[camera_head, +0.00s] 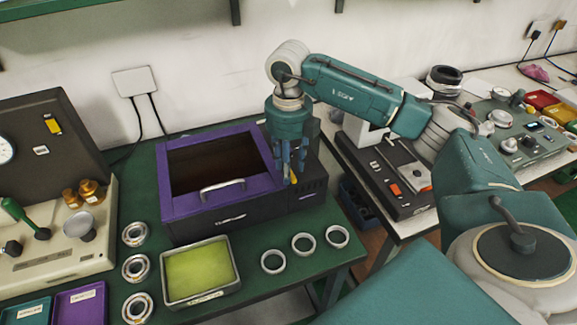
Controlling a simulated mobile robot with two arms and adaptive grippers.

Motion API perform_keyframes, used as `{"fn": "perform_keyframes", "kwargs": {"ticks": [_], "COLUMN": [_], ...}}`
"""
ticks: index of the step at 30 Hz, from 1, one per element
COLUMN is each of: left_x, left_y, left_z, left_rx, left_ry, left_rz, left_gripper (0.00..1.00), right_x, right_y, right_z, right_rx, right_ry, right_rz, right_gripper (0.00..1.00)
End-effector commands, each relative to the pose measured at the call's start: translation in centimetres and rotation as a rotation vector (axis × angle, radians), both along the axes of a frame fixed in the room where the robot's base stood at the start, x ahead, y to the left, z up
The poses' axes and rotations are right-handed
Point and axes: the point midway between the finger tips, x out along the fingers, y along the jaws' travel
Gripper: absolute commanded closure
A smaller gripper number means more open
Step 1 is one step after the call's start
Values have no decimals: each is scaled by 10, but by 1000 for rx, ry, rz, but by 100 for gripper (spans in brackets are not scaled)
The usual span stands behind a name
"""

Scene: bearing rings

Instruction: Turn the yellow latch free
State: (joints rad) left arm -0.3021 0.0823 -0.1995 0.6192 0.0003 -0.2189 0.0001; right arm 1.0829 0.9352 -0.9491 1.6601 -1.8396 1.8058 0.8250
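A dark box (265,209) with a purple-framed lid (181,206) and a pale handle (222,187) stands on the green table. A small yellow piece, which looks like the yellow latch (293,178), shows at the box's right side, just below my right gripper's fingertips. My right gripper (289,168) points down over that side of the box, with its blue fingers close to the latch. Whether the fingers touch or grip the latch cannot be told. The gripper and wrist hide part of the lid's right edge. My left gripper is not in view.
A metal tray with a yellow-green pad (200,270) sits in front of the box. Several bearing rings lie beside it, such as one near the table's edge (338,237). A machine with a green lever (60,235) stands left. A second bench (402,200) stands right.

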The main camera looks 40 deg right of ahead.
Motion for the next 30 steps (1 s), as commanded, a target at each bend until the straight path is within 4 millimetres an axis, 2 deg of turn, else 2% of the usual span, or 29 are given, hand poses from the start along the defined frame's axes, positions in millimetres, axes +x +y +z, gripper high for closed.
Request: {"fn": "perform_keyframes", "kwargs": {"ticks": [12,15,21,30], "left_x": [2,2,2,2], "left_y": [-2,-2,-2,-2], "left_z": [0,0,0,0], "left_rx": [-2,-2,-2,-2], "left_ry": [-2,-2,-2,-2], "left_rz": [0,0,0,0], "left_gripper": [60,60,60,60], "right_x": [2,1,1,0], "right_y": [0,0,0,0], "right_z": [84,100,114,115], "right_rx": [0,0,0,0], "right_ry": [-8,-6,-4,-3], "right_rz": [0,-1,0,0], "right_gripper": [62,62,62,62]}}
